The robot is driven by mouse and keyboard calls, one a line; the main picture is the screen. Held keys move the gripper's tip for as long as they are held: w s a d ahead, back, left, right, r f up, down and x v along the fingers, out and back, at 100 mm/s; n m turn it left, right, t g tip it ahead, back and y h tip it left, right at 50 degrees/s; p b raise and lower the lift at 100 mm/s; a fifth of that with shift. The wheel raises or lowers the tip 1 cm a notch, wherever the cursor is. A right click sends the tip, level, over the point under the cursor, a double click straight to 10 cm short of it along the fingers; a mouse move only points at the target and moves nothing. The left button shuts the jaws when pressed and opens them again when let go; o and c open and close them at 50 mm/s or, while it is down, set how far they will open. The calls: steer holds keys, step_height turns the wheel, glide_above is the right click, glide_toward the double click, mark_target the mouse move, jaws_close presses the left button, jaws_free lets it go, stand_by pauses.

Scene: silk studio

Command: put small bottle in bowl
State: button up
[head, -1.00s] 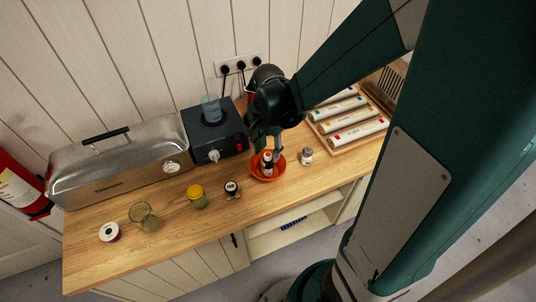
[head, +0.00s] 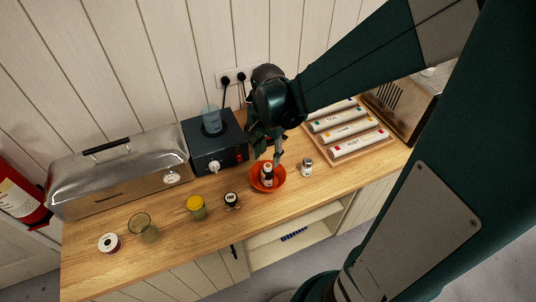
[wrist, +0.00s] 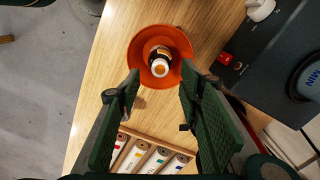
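The small bottle (head: 267,174), dark with a pale label and a light cap, stands inside the orange bowl (head: 281,184) on the wooden counter. In the wrist view the bottle (wrist: 160,62) is inside the bowl (wrist: 137,48), seen from above with its orange-and-white cap towards the camera. My gripper (head: 268,156) is just above the bowl in the head view. In the wrist view my gripper (wrist: 157,90) has its two green fingers wide apart, with nothing between the tips. The bottle's base is hidden.
A small clear bottle (head: 306,168) stands right of the bowl. A dark-capped jar (head: 232,200), a yellow-lidded jar (head: 196,208) and a glass (head: 144,228) stand left.

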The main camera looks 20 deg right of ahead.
steer(key=shift+r, duration=0.15)
steer(key=shift+s+a+r+n, duration=0.1)
steer(key=shift+s+r+n, duration=0.15)
steer(key=shift+r, duration=0.3)
steer(key=s+a+r+n+t, duration=0.1)
steer(key=s+r+n+t, duration=0.2)
steer(key=r+n, duration=0.3)
steer(key=s+a+r+n+t, duration=0.2)
steer(key=s+r+n+t, duration=0.2)
steer(key=r, duration=0.5)
steer(key=shift+s+a+r+n, duration=0.2)
steer(key=shift+s+r+n, duration=0.1)
steer(key=shift+s+n, duration=0.85)
steer(key=shift+o, duration=0.5)
steer(key=shift+s, duration=0.1)
